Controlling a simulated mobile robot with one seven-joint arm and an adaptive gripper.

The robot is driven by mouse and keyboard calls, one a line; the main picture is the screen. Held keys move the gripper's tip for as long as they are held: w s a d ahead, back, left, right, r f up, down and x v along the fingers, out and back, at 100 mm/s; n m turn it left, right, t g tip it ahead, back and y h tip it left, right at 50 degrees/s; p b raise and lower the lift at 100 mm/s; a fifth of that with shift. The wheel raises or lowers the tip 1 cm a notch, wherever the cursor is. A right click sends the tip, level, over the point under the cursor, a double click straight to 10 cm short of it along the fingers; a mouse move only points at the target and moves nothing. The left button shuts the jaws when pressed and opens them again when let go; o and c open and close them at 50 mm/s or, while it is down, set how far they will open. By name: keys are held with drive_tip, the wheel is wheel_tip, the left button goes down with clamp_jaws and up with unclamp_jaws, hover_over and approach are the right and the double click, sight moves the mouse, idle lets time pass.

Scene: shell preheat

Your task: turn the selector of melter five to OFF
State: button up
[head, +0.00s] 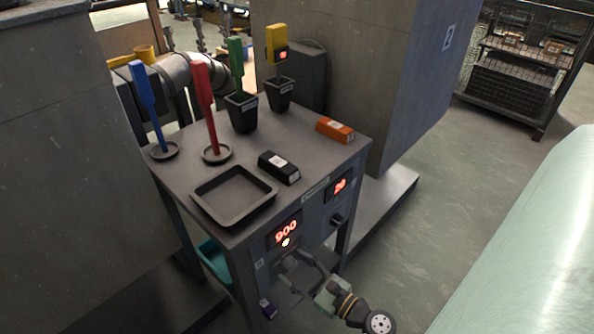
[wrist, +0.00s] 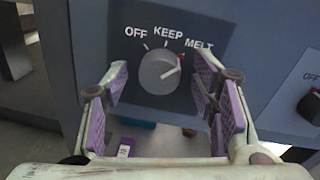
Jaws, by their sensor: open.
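The selector (wrist: 160,72) is a round grey knob on a dark panel marked OFF, KEEP and MELT from left to right. A gap shows on the left; contact on the right is hard to judge. In the head view my gripper (head: 297,274) is at the cabinet front, below the lit display reading 900 (head: 286,233), and mostly hides the selector.
A second knob (head: 337,220) sits right, under a display reading 20 (head: 340,186). On the cabinet top are an empty tray (head: 232,217), a black box (head: 279,168), an orange box (head: 335,130) and several coloured-handled tools. Open floor lies to the right.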

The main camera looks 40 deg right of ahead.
drive_tip(key=shift+c, duration=0.2)
drive_tip(key=c, duration=1.1)
drive_tip(key=shift+n, duration=0.3)
drive_tip(key=n, duration=0.3)
drive_tip(key=shift+w+a+n, duration=0.1)
drive_tip(key=shift+a+n, duration=0.05)
drive_tip(key=shift+n, duration=0.25)
drive_tip(key=n+b, duration=0.1)
drive_tip(key=n, duration=0.3)
drive_tip(key=shift+f+g, duration=0.1)
drive_tip(key=shift+g, duration=0.2)
drive_tip(key=n+b, duration=0.2)
drive_tip(key=n, duration=0.2)
drive_tip(key=shift+a+f+n+h, duration=0.1)
drive_tip(key=shift+f+n+h, duration=0.05)
drive_tip(key=shift+n+h, duration=0.2)
drive_tip(key=n+b, duration=0.3)
drive_tip(key=shift+n+h, duration=0.25)
drive_tip(key=shift+n, duration=0.1)
drive_tip(key=shift+n+b, duration=0.3)
